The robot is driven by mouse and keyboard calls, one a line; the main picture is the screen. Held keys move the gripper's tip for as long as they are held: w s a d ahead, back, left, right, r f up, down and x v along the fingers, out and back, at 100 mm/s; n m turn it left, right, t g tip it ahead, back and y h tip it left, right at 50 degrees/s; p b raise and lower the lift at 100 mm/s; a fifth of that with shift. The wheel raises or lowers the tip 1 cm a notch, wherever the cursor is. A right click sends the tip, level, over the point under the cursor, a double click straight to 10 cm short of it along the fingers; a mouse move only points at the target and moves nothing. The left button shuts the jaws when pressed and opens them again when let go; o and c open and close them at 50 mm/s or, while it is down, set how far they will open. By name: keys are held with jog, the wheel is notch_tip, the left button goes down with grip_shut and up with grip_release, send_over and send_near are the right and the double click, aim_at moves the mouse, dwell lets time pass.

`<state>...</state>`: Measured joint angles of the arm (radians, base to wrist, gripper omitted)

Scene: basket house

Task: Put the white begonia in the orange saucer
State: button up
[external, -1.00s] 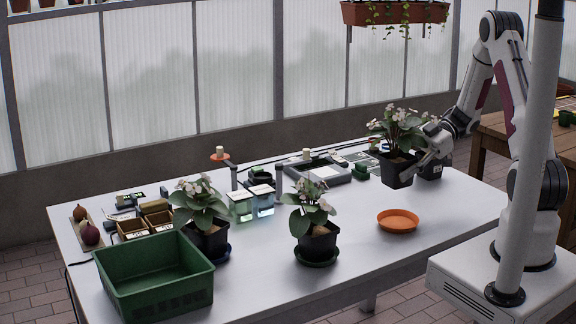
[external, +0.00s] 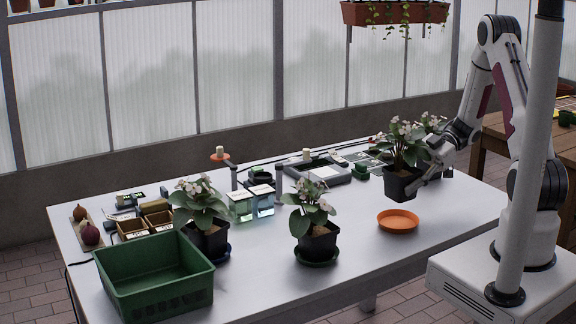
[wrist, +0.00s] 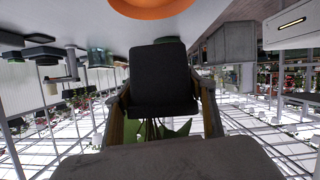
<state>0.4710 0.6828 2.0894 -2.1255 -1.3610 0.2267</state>
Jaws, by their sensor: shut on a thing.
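The white begonia (external: 406,146) has pale flowers, green leaves and a black square pot (external: 400,186). My gripper (external: 420,182) is shut on this pot from the right, and the plant is upright, just behind the orange saucer (external: 398,220). The pot seems to be a little above the table. In the wrist view, which is upside down, the dark pot (wrist: 163,80) is between my two fingers. The orange saucer (wrist: 150,5) shows at the top edge there, apart from the pot and empty in the external view.
Two similar potted plants stand on a dark green saucer (external: 316,260) and a blue saucer (external: 222,254). A green crate (external: 155,280) is at the front left. Another potted plant (external: 432,122) is partly hidden behind the held one. The table right of the orange saucer is clear.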

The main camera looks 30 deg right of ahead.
jog(key=shift+f, duration=2.05)
jog(key=shift+f, duration=1.9)
jog(key=shift+f, duration=0.15)
jog(key=o, duration=1.3)
jog(key=shift+d+r, duration=0.2)
jog(key=shift+r, duration=0.05)
jog(key=v, duration=1.1)
jog(key=shift+d, duration=0.3)
